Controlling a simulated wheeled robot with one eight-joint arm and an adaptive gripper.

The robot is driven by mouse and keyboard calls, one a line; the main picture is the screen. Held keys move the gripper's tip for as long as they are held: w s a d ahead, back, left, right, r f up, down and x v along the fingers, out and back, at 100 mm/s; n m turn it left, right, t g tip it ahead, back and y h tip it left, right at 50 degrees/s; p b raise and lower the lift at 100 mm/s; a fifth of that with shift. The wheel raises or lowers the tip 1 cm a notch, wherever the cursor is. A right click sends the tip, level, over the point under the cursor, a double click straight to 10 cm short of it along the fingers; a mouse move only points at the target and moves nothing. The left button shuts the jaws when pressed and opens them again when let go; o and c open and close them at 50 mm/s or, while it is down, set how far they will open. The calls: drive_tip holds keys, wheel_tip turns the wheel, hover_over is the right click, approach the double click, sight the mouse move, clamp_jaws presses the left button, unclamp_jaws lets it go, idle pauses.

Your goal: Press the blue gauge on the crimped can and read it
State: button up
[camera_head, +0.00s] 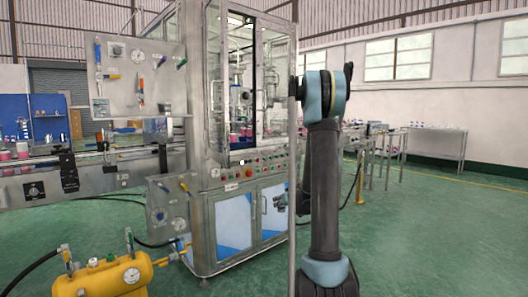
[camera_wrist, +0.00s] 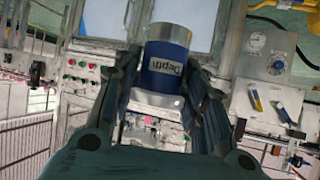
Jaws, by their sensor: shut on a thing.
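The blue gauge (camera_wrist: 165,60) is a blue cylinder with silver ends and a "Depth" label, shown in the wrist view. My gripper (camera_wrist: 166,80) is shut on it, with one dark finger along each side. The gauge is held in front of the machine's cabinet and control panel, and I see no can touching it. In the head view my arm stands at the right, and I cannot make out the gauge there. I cannot pick out the crimped can in either view.
A glass-walled machine (camera_head: 240,90) with a button panel (camera_head: 240,170) stands in the middle. A conveyor (camera_head: 85,170) with pink items runs left of it. A yellow tank (camera_head: 105,277) with hoses sits at the front left. Green floor is open to the right.

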drive_tip(key=shift+w+a, duration=0.2)
drive_tip(key=shift+w+a+r, duration=0.1)
drive_tip(key=shift+a+r, duration=0.05)
drive_tip(key=shift+r, duration=0.1)
drive_tip(key=w+a+r+n+t+y, duration=0.1)
drive_tip(key=w+a+r+y, duration=0.1)
drive_tip(key=r, duration=0.6)
drive_tip(key=w+a+r+n+t+y, duration=0.1)
drive_tip(key=w+a+r+n+y, duration=0.1)
drive_tip(key=r, duration=0.6)
drive_tip(key=w+a+r+n+t+y, duration=0.2)
drive_tip(key=w+r, duration=0.2)
drive_tip(key=r, duration=0.5)
drive_tip(key=shift+w+a+y, duration=0.2)
drive_tip(key=shift+a+y, duration=0.1)
drive_tip(key=shift+a, duration=0.05)
